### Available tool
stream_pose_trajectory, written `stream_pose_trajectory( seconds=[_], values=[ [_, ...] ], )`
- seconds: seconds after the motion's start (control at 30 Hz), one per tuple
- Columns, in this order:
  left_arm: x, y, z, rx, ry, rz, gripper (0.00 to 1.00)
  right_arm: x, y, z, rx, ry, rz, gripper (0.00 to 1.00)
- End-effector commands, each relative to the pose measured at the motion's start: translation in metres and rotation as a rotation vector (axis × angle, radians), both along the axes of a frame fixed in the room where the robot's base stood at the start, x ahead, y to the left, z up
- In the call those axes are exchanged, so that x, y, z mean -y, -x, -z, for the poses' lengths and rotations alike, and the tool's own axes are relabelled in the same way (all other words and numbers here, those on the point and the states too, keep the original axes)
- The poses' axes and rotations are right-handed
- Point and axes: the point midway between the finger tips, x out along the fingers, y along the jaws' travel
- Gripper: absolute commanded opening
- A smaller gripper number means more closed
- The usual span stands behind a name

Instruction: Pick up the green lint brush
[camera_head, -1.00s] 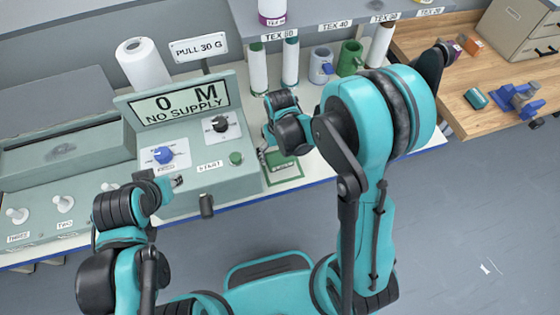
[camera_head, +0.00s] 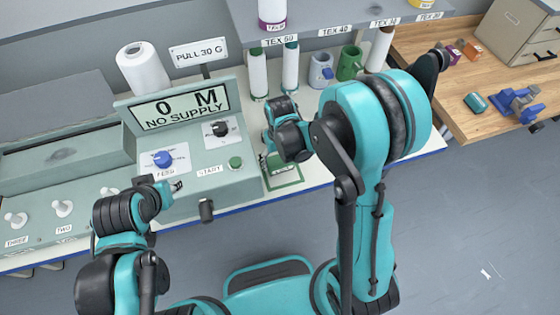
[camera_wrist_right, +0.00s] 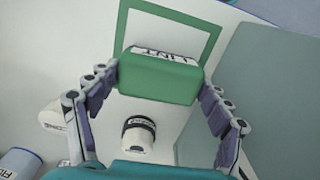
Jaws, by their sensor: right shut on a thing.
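The green lint brush (camera_wrist_right: 158,80) sits between the two fingertips of my right gripper (camera_wrist_right: 160,84) in the right wrist view, with a white lettered strip on its far side. The fingers touch its two ends and are shut on it. Behind it is a green outlined rectangle (camera_wrist_right: 214,42) on the white bench top; whether the brush is clear of the bench, I cannot tell. In the head view my right gripper (camera_head: 264,160) is by this outline, its fingers mostly hidden by the wrist. My left gripper (camera_head: 176,186) is in front of the grey machine; its jaw opening is too small to judge.
The grey machine (camera_head: 206,180) with its NO SUPPLY screen stands left of the outline. Thread spools (camera_head: 290,70) and a green cup (camera_head: 349,62) stand behind my right arm. A small dark-banded white object (camera_wrist_right: 138,134) is near my right gripper. A wooden table (camera_head: 460,85) is at right.

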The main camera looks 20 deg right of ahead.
Motion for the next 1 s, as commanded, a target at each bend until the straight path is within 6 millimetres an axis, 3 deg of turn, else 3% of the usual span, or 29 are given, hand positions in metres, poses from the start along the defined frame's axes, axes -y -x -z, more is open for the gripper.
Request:
stream_pose_trajectory(
  seconds=[0.2,0.6,0.8,1.0],
  values=[
    [0.000,0.000,-0.014,0.000,0.000,0.000,0.35,0.000,0.000,-0.038,0.000,0.000,0.000,0.49],
    [0.000,0.000,-0.035,0.000,0.000,0.000,0.35,0.024,0.084,-0.088,0.000,0.000,0.002,0.49],
    [0.000,0.000,-0.041,0.000,0.000,0.000,0.35,0.030,0.106,-0.100,0.000,0.000,0.001,0.49],
    [0.000,0.000,-0.042,0.000,0.000,0.000,0.35,0.032,0.112,-0.103,0.000,0.000,0.000,0.49]
  ],
)
